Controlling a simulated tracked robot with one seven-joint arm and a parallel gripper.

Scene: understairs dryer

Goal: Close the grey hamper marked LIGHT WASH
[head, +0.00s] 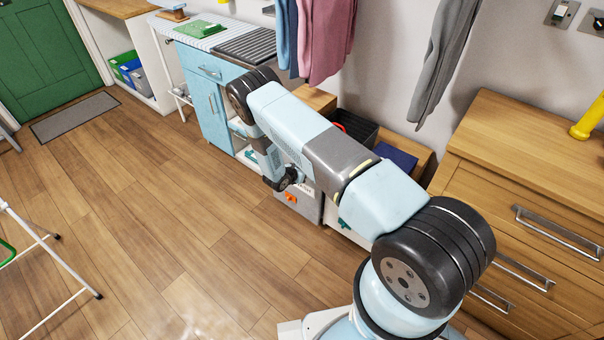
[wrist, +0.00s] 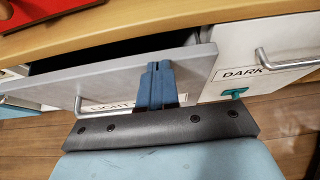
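The grey hamper (wrist: 120,80) marked LIGHT stands out from under the wooden top in the wrist view, with a dark gap behind its front. Its metal handle (wrist: 79,104) runs behind my gripper. In the head view the grey front (head: 306,208), with an orange piece on it, shows below my arm, which hides much of it. My gripper (wrist: 160,68) has its fingers together at the front panel, near the label. I cannot tell whether the fingers touch the panel. In the head view my gripper (head: 285,180) is small and partly hidden.
The hamper marked DARK (wrist: 275,55), with a handle and a teal piece, is on the right. A wooden drawer unit (head: 520,170) stands right of my arm. Hanging clothes (head: 315,40) are above. A white rack (head: 50,260) stands left; the wooden floor between is clear.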

